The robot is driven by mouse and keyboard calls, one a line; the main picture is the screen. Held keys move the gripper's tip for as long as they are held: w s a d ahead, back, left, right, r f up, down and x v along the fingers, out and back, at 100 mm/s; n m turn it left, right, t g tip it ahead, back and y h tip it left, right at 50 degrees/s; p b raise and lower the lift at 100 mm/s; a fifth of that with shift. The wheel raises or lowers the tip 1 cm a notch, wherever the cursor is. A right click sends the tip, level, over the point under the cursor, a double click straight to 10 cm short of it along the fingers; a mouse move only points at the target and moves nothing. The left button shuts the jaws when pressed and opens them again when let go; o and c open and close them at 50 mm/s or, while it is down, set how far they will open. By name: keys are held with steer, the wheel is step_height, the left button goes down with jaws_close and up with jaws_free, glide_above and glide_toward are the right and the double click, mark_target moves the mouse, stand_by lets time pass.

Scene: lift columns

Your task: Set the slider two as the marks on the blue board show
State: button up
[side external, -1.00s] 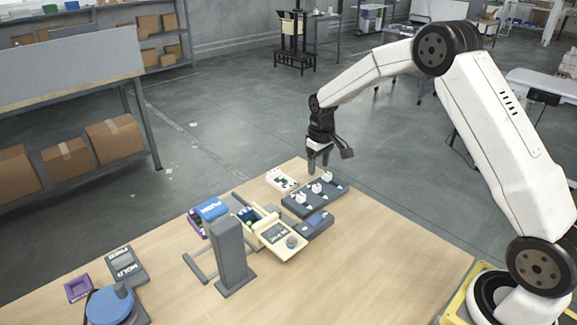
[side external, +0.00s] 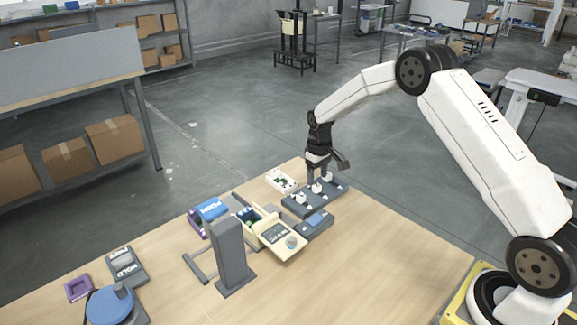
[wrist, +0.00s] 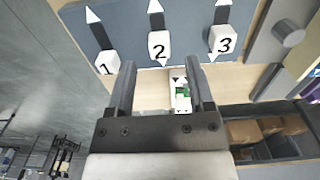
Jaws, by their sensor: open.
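The slate-blue board (side external: 328,199) with three white numbered sliders lies near the table's back edge; it also fills the top of the wrist view (wrist: 125,32). Slider two (wrist: 160,45) is a white block marked 2, near the lower end of its dark slot in the wrist view. White arrow marks (wrist: 155,6) show at the slot ends. Slider one (wrist: 107,63) and slider three (wrist: 222,40) stand on either side. My gripper (wrist: 161,65) is open and empty, its fingertips just below slider two in that view. In the side view my gripper (side external: 318,178) hangs low over the board.
A white card with green and black marks (side external: 281,181) lies beside the board, and shows between my fingers (wrist: 181,92). A grey-blue box (side external: 315,224), a cream tray (side external: 285,247) and a grey upright post (side external: 230,255) stand nearby. The table's front right is clear.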

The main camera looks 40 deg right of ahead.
mark_target(317, 185)
steer(key=shift+f, duration=1.8)
jaws_close()
